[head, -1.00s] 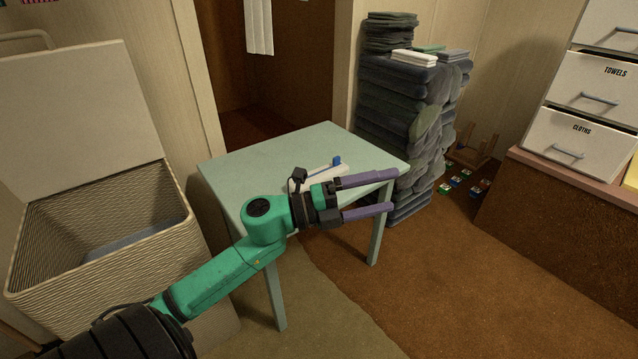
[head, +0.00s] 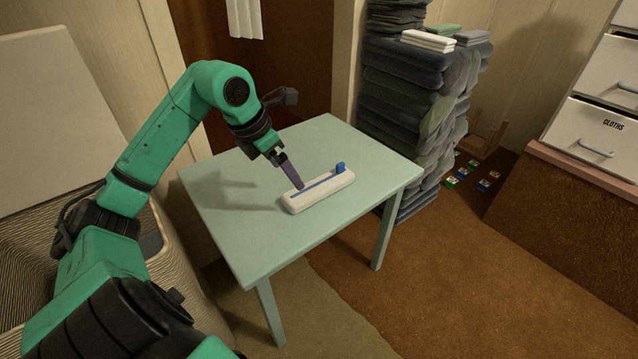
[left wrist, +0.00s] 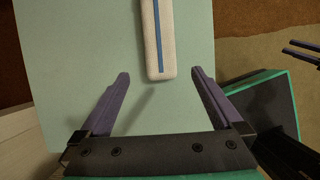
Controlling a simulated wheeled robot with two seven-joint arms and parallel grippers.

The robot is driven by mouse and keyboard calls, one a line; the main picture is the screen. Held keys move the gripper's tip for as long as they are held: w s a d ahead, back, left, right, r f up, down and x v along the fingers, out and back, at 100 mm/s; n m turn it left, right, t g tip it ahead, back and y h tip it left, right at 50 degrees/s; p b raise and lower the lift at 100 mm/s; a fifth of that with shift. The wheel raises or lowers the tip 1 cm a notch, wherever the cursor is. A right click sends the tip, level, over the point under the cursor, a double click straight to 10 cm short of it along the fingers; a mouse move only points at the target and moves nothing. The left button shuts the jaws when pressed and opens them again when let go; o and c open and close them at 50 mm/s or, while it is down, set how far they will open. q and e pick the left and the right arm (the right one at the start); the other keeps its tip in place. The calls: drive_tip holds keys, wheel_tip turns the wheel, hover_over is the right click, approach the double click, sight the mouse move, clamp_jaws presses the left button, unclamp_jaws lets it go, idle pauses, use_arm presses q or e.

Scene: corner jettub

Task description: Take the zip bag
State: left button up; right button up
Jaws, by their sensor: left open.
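The zip bag (head: 318,190) is a long white item with a blue strip along its top and a blue slider at its right end. It lies on the pale green table (head: 225,185). My left gripper (head: 296,184) points down over the bag's left half in the head view. In the left wrist view, my left gripper (left wrist: 160,85) is open and empty, and the near end of the bag (left wrist: 158,60) shows ahead, between the lines of the fingers. Two dark prongs at that view's right edge look like my right gripper (left wrist: 301,52), partly cut off.
A wicker hamper with a raised lid (head: 45,110) stands left of the table. A tall stack of folded dark cloths (head: 405,100) stands behind its right side. A drawer unit (head: 600,135) is at the right. The tabletop around the bag is clear.

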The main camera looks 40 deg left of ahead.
sight(301, 193)
use_arm(q)
drive_tip(key=b+x, duration=0.1)
drive_tip(key=x, duration=0.9)
drive_tip(key=shift+f+b, duration=0.15)
drive_tip(key=shift+b, duration=0.25)
drive_tip(key=shift+s, duration=0.1)
drive_tip(key=shift+c, duration=0.3)
use_arm(e)
drive_tip(key=a+t, duration=0.1)
drive_tip(key=a+f+y, duration=0.1)
drive_tip(key=a+t, duration=0.1)
drive_tip(key=shift+w+a+f+t, duration=0.15)
drive_tip(key=shift+a+f+t, duration=0.05)
drive_tip(key=shift+f+t, duration=0.1)
use_arm(q)
drive_tip(key=c, duration=1.4)
drive_tip(key=shift+r, duration=0.2)
use_arm(e)
drive_tip(key=shift+r, duration=0.1)
